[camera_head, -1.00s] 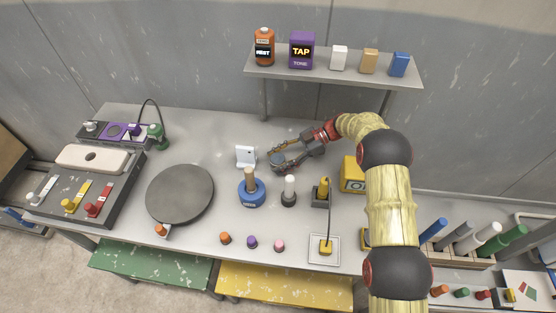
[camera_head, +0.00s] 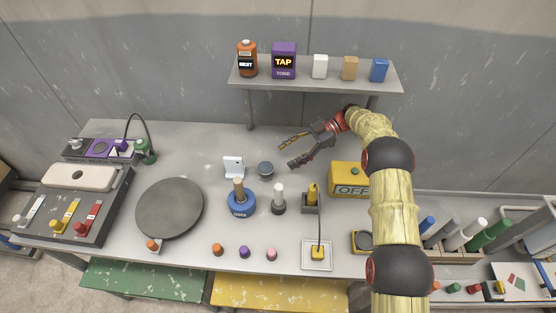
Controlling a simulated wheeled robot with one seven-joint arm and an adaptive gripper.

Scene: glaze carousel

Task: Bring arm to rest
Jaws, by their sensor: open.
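My gripper (camera_head: 288,153) is open and empty over the back middle of the grey workbench (camera_head: 205,150). Its two fingers point left, with clear space between them. A dark round knob-like piece (camera_head: 265,169) stands on the bench just left of and in front of the fingers, apart from them. My arm comes in from the lower right, with its wrist near the shelf's right leg. The yellow box marked OFF (camera_head: 345,178) stands beside my arm and is partly hidden by it.
A shelf (camera_head: 310,83) with a bottle and several boxes is above the back of the bench. A white stand (camera_head: 233,167), a blue-based post (camera_head: 241,205), a white-topped post (camera_head: 279,200) and a yellow-handled tool (camera_head: 312,194) stand in front. A dark turntable (camera_head: 169,208) lies left.

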